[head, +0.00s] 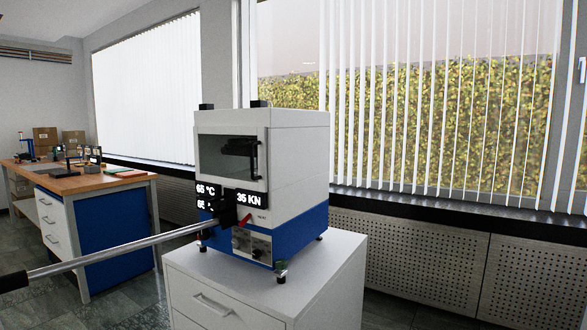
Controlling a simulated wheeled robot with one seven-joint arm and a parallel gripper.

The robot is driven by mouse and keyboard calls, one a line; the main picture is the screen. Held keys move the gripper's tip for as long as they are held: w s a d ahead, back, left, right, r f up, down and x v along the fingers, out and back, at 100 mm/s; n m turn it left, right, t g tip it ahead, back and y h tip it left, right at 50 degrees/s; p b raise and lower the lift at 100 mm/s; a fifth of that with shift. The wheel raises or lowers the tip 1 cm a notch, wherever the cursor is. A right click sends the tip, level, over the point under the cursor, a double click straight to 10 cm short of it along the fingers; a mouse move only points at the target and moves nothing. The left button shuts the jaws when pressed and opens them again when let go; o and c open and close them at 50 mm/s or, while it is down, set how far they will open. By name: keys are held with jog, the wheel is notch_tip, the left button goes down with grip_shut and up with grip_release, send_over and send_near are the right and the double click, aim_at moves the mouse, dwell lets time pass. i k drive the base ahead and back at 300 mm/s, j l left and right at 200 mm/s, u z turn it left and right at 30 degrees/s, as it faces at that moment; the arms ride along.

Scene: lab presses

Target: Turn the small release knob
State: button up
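A white and blue benchtop press (300,160) stands on a white drawer cabinet (330,275). It has a windowed front door and dark displays reading 65 °C and 35 KN. Below the displays are a red part (245,219) and a light panel (241,234) with small dark knobs (258,253). A small dark, greenish knob-like part (281,266) sits low at the front corner. I cannot tell which of these is the release knob. A long metal lever (120,248) with a black grip runs from the press front to the left edge. My gripper is not in view.
The lever crosses the space in front of the press at the left. A wooden-topped workbench (90,184) with tools stands at the back left. A perforated radiator cover (430,255) runs under the window behind. Floor shows between bench and cabinet.

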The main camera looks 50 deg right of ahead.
aim_at(204, 234)
jog(key=j+z, duration=0.1)
jog(key=z, duration=1.9)
jog(key=j+z, duration=0.1)
jog(key=j, duration=0.45)
jog(key=k+j+z, duration=0.15)
jog(key=j, duration=0.35)
jog(key=j+z, duration=0.1)
jog(key=j, duration=0.4)
